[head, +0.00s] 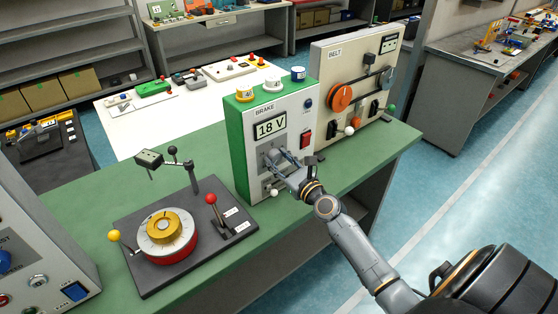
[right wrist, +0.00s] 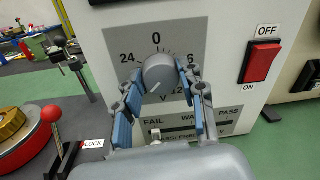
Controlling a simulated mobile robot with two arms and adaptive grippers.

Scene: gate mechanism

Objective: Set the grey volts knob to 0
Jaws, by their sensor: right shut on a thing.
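The grey volts knob (right wrist: 160,72) sits on a grey dial plate (right wrist: 122,40) on the front of the BRAKE box (head: 238,150). Marks 24, 0, 6 and 12 show around it, with 0 at the top. The white line on the knob points to the lower left. The box's display (head: 270,127) reads 18 V. My right gripper (head: 279,160) is at the box front, and in the right wrist view its blue-padded fingers (right wrist: 160,78) are shut on the knob from both sides. In the head view the gripper mostly hides the knob. My left gripper is not in view.
A red OFF/ON switch (right wrist: 263,55) is right of the dial. A FAIL/WARN/PASS scale (right wrist: 190,127) is below it. The BELT panel (head: 328,80) stands to the right, and a turntable device with levers (head: 165,238) to the left on the green bench.

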